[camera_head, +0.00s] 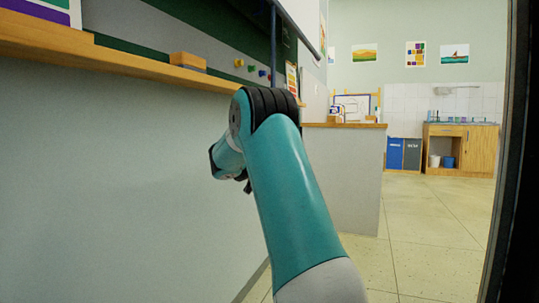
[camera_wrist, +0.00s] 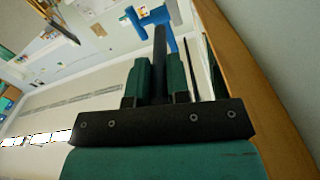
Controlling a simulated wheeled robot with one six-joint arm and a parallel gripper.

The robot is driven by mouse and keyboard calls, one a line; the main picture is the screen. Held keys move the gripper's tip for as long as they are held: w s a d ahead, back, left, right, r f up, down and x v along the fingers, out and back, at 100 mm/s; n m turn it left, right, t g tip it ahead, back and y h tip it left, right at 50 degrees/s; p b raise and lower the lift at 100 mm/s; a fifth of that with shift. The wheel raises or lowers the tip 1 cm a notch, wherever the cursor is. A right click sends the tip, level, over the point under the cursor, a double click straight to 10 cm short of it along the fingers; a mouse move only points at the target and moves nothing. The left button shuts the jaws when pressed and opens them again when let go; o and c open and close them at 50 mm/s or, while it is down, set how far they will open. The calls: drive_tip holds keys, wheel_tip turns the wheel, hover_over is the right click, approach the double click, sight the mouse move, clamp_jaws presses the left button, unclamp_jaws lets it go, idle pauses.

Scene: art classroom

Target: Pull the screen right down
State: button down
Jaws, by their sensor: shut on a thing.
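The white screen (camera_head: 303,14) shows at the top of the head view, in front of the green board, with a dark slanting bar (camera_head: 303,34) along its lower edge. A thin dark blue pull strap (camera_head: 273,48) hangs below it and passes behind my arm. In the wrist view my gripper (camera_wrist: 159,82) has its two dark green fingers shut on a dark blue strap (camera_wrist: 160,45) running up between them. The strap's far end lies near a bright blue piece. My gripper is mostly hidden behind my arm in the head view.
A wooden ledge (camera_head: 110,62) runs under the board at left, bearing an orange block (camera_head: 188,61). A grey-sided counter (camera_head: 340,175) stands beyond my arm. Blue and grey bins (camera_head: 404,154) and a wooden cabinet (camera_head: 462,149) stand at the back. Floor at right is clear.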

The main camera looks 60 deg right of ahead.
drive_tip(key=shift+f+b, duration=0.35)
drive_tip(key=shift+f, duration=0.65)
drive_tip(key=shift+f, duration=0.1)
drive_tip(key=c, duration=1.1)
unclamp_jaws()
drive_tip(key=shift+a, duration=0.1)
drive_tip(key=s+a+p, duration=0.2)
drive_tip(key=a+p, duration=0.1)
drive_tip(key=a, duration=1.4)
drive_tip(key=shift+s+p, duration=0.15)
drive_tip(key=shift+p, duration=0.2)
